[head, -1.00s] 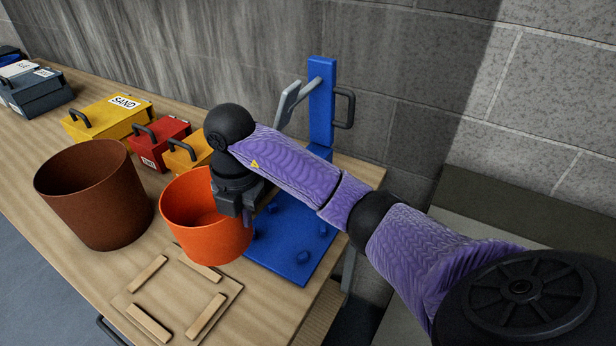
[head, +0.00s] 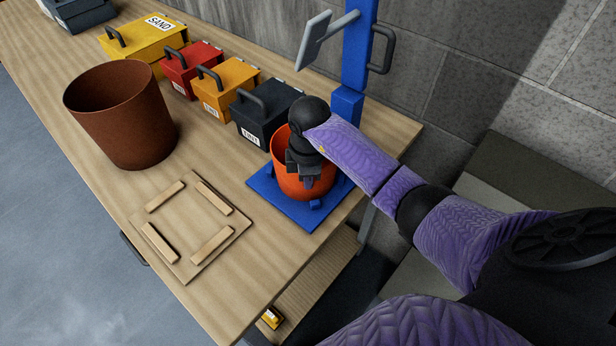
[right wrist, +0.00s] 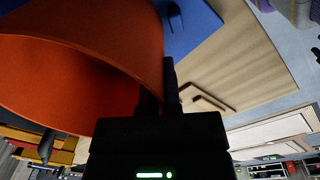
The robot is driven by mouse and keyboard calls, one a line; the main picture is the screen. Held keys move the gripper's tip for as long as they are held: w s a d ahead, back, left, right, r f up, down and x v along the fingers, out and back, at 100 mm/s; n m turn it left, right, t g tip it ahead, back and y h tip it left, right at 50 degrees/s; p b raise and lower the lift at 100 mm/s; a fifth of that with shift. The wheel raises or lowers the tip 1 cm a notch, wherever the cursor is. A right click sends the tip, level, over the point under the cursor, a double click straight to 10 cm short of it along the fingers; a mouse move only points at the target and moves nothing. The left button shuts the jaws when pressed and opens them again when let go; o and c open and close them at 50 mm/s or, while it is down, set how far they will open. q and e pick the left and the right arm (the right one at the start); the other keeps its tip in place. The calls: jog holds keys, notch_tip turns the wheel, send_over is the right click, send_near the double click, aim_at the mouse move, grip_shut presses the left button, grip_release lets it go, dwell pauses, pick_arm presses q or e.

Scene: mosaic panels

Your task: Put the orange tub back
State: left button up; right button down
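The orange tub (head: 300,186) is upright over the blue base plate (head: 272,203) of the press-like stand, among its small blue pegs. I cannot tell whether its bottom touches the plate. My right gripper (head: 308,182) is at the tub's near rim. In the right wrist view, its fingers (right wrist: 162,92) stand on either side of the wall of the orange tub (right wrist: 90,60), pinching it. The tub's bottom and the plate beneath it are hidden. My left gripper is not in view.
A brown tub (head: 122,115) stands at left. A square board with wooden strips (head: 190,225) is empty at the front. Yellow (head: 143,40), red (head: 190,68), orange (head: 225,88) and dark (head: 263,115) boxes line the back. The blue post (head: 357,50) with a grey lever rises behind the tub.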

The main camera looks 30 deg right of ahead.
jog(key=shift+f, duration=0.1)
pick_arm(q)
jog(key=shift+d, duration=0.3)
pick_arm(e)
jog(key=c, duration=0.8)
grip_release()
pick_arm(q)
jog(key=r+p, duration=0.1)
jog(key=p, duration=0.1)
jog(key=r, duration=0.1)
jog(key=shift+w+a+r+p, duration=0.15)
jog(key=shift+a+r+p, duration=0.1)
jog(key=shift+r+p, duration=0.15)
pick_arm(e)
jog(key=r, duration=1.2)
jog(key=shift+s+r, duration=0.25)
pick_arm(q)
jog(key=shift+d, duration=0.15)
